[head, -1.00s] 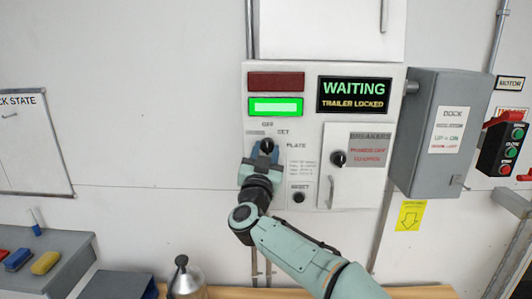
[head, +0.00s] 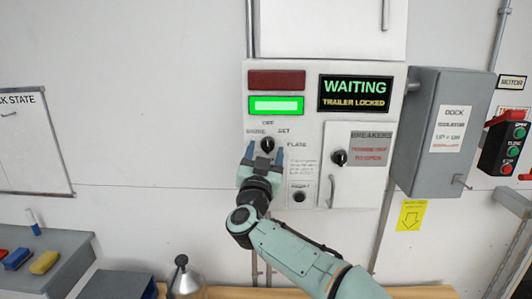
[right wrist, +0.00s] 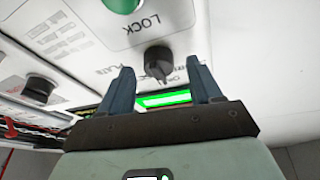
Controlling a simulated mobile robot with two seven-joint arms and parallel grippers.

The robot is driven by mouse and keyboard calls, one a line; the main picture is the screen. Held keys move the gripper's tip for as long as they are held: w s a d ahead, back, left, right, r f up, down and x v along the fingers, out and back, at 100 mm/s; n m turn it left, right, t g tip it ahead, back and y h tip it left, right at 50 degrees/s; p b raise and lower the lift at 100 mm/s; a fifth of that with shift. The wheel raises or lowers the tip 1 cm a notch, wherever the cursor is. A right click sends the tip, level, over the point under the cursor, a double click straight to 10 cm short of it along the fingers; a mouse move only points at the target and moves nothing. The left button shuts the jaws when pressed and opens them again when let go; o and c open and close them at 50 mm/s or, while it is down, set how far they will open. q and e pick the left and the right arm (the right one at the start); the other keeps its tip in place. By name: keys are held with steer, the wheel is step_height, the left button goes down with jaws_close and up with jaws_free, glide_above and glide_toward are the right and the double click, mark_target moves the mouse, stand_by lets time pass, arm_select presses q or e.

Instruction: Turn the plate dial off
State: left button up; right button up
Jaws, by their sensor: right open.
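The plate dial (head: 267,144) is a small black knob on the white control panel, with OFF printed above it, SET to its upper right and PLATE to its right. My right gripper (head: 266,150) is open just below and in front of it, its two blue fingers to either side. In the right wrist view, the dial (right wrist: 158,62) shows beyond the gap between the open fingertips (right wrist: 160,72), with no visible contact. The dial's pointer is too small to read for certain. My left gripper is not in view.
A green lamp (head: 276,106) is lit under a dark red one (head: 276,81). The display (head: 354,94) reads WAITING, TRAILER LOCKED. A breaker door (head: 355,185) with a black knob (head: 338,158) is to the right. A grey box (head: 430,130) juts out farther right.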

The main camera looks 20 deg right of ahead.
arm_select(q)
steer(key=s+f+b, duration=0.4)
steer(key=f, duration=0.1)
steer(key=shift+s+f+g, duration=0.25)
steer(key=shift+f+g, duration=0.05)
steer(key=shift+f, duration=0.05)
arm_select(e)
steer(key=v, duration=1.2)
steer(key=shift+s, duration=0.2)
